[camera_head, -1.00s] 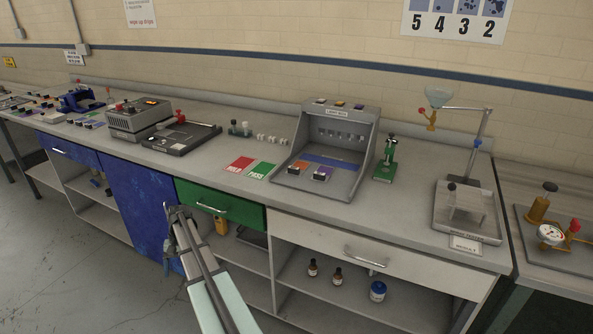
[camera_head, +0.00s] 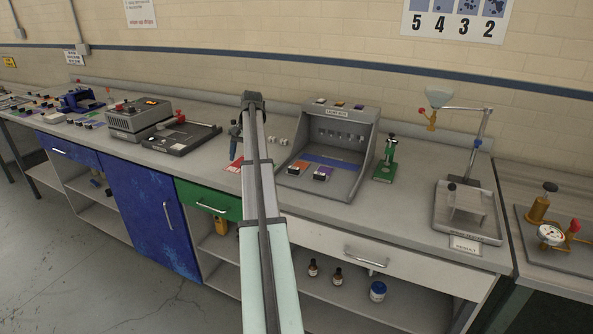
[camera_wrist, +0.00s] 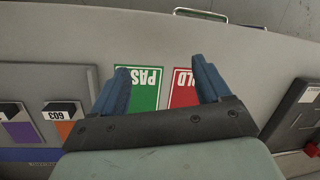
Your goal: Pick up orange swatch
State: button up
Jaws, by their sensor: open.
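The orange swatch (camera_head: 297,170) lies inside the grey light box (camera_head: 356,150), left of a purple swatch (camera_head: 324,170). In the wrist view the orange swatch (camera_wrist: 65,130) is at the lower left, with a black block marked 603 at its edge. My gripper (camera_head: 233,156) is left of the light box, above the counter. Its two blue fingers (camera_wrist: 158,72) are apart and empty, over the green PASS card (camera_wrist: 140,88) and the red HOLD card (camera_wrist: 184,90). The swatch is outside the fingers, to their left in the wrist view.
The light box's side walls and top enclose the swatches, with its front open. A green stand (camera_head: 386,160) is to its right. A black tray device (camera_head: 182,137) is to the left. Small white blocks (camera_head: 279,141) stand behind the cards. The counter (camera_head: 400,205) is clear in front.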

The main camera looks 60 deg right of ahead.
jog(key=s+d+r+m+h, duration=0.1)
jog(key=s+d+r, duration=0.2)
jog(key=s, duration=0.2)
jog(key=s+d+r+m+g, duration=0.1)
jog(key=s+d+r, duration=0.1)
jog(key=s+d, duration=0.3)
jog(key=s+d+r+m+h, duration=0.1)
jog(key=s+d+r, duration=0.15)
jog(key=s, duration=0.35)
send_near(294, 165)
jog(key=s+a, duration=0.1)
jog(key=s+a+f, duration=0.1)
jog(key=a, duration=0.1)
jog(key=s+a, duration=0.1)
jog(key=a, duration=0.1)
jog(key=shift+f, duration=0.2)
jog(key=shift+w+f, duration=0.25)
jog(key=shift+f, duration=1.1)
jog(key=shift+w+f, duration=0.2)
jog(key=shift+f, duration=1.2)
jog(key=c, duration=1.1)
jog(key=shift+r, duration=0.1)
jog(key=shift+c, duration=0.2)
jog(key=shift+r, duration=0.1)
